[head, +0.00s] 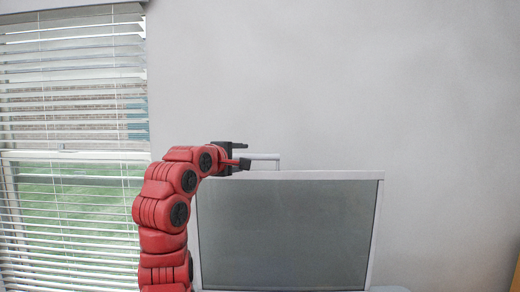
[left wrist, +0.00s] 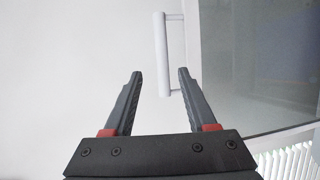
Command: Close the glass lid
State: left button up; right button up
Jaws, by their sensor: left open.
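The glass lid (head: 290,235) stands raised, a grey pane in a white frame that faces me in the head view. Its pane also shows at the right in the left wrist view (left wrist: 265,60). A white bar handle (head: 264,156) sticks up from the left part of its top edge. My left gripper (head: 240,157) is open beside the handle's left end. In the left wrist view the handle (left wrist: 161,50) lies ahead, with its near end seen between the open fingertips (left wrist: 160,72). I cannot tell whether they touch. My right gripper is not in view.
A window with white blinds (head: 70,130) fills the left side. A plain pale wall (head: 400,80) is behind the lid. The space above and right of the lid looks clear.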

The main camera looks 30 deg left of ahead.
aim_at(260, 157)
pick_arm(q)
jog(key=p+x, duration=0.2)
jog(key=x, duration=0.2)
jog(key=p+x, duration=0.2)
jog(key=x, duration=0.2)
jog(key=p+x, duration=0.2)
jog(key=x, duration=0.2)
jog(key=shift+w+f, duration=0.35)
jog(key=shift+s+r, duration=0.1)
jog(key=shift+c, duration=1.2)
grip_shut()
